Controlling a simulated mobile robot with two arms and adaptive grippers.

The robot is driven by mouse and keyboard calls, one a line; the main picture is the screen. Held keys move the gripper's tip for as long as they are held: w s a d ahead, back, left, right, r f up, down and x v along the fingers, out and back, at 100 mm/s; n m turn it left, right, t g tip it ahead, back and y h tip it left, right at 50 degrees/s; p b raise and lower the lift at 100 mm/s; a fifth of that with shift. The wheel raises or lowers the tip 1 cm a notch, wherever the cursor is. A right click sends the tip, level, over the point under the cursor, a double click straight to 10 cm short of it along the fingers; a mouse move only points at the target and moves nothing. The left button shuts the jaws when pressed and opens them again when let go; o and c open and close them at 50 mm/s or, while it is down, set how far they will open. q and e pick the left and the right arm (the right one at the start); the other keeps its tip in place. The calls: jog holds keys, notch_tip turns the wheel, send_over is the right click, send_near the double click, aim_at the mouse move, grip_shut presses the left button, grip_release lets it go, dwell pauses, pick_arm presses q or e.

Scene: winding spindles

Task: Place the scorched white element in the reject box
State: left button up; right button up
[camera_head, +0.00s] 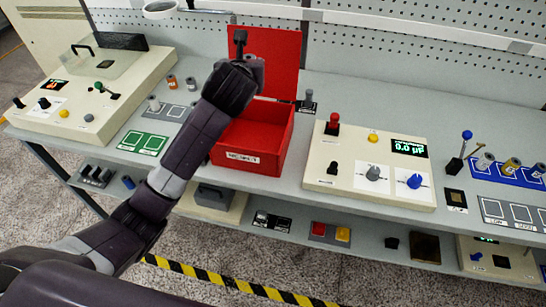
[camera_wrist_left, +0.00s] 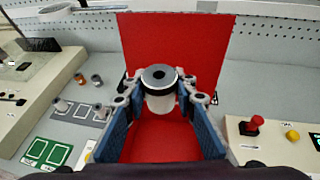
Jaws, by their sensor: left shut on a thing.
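The white element (camera_wrist_left: 160,103) is a short white cylinder with a dark grey ring and a central hole on top. My left gripper (camera_head: 251,68) is shut on it, with one blue-backed finger on each side. The element stands roughly upright in the left wrist view; no scorch mark can be made out. The red reject box (camera_head: 268,167) has its lid (camera_head: 275,55) raised at the back. It also shows in the left wrist view (camera_wrist_left: 178,40), with the held element in front of the lid, above the box's opening. My arm hides the box's left part. My right gripper is not in view.
A cream control panel (camera_head: 320,178) with a red knob stands right of the box. Left are a green-marked mat (camera_head: 143,142) and several small cylinders. A blue rack (camera_head: 490,173) holds more elements at far right. A pegboard (camera_head: 400,50) closes the back.

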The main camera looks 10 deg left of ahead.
pick_arm(q)
jog(key=shift+f, duration=0.75)
jog(key=shift+w+a+f+p, duration=0.1)
jog(key=shift+f+p, duration=0.6)
jog(key=shift+f, duration=8.65)
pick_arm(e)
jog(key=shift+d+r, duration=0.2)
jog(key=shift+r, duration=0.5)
pick_arm(q)
jog(key=shift+f, duration=0.25)
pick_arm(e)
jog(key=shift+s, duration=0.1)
pick_arm(q)
jog(key=shift+f, duration=0.35)
jog(key=o, duration=1.2)
jog(key=shift+c, duration=0.2)
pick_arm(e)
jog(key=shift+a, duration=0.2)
